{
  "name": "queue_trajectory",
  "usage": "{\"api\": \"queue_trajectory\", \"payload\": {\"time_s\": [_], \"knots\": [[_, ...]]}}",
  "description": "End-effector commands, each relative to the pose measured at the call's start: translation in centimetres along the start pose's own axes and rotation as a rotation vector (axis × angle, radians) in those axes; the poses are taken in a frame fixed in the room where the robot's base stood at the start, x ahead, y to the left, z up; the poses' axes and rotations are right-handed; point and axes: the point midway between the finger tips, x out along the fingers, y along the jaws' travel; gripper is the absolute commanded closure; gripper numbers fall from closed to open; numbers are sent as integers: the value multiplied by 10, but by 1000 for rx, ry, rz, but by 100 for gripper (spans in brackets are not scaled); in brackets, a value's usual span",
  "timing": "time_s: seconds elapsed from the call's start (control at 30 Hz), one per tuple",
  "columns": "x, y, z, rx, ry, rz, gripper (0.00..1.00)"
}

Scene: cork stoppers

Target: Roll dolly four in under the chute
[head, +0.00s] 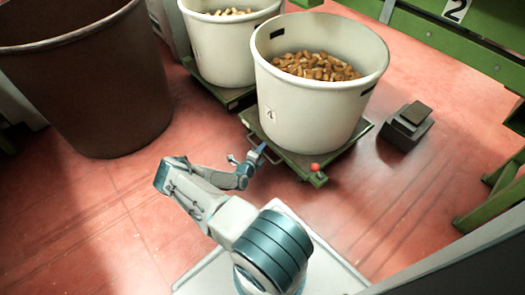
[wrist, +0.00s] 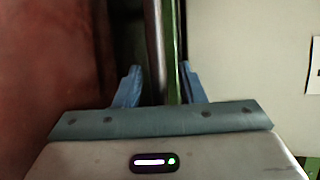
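Dolly four is a low green wheeled platform (head: 298,158) carrying a white tub marked 4 (head: 310,112), filled with brown corks (head: 316,66). A red knob (head: 315,167) sits at its front corner. My gripper (head: 260,156) is low at the dolly's left front edge, by a thin handle bar there. In the wrist view its two blue fingers (wrist: 160,88) stand apart, with a metal bar (wrist: 154,45) and a green strip running between them. I cannot tell whether either finger touches the bar. No chute is clearly recognisable in view.
Another white tub with pale corks (head: 220,48) stands on a green dolly behind left. A large brown bin (head: 90,80) stands left. A dark grey block (head: 405,127) lies on the floor right of dolly four. Green framework marked 2 (head: 455,10) bounds the right. Front-right floor is clear.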

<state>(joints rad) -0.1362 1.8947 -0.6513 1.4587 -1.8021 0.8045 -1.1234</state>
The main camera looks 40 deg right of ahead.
Motion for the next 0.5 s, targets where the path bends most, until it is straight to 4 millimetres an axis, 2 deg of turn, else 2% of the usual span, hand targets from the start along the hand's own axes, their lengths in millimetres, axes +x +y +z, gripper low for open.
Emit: {"api": "queue_trajectory", "payload": {"time_s": [0.17,0.5], "knots": [[-22,-3,1,-1,-1,2,64],[-97,-4,-1,-1,3,1,64]]}}
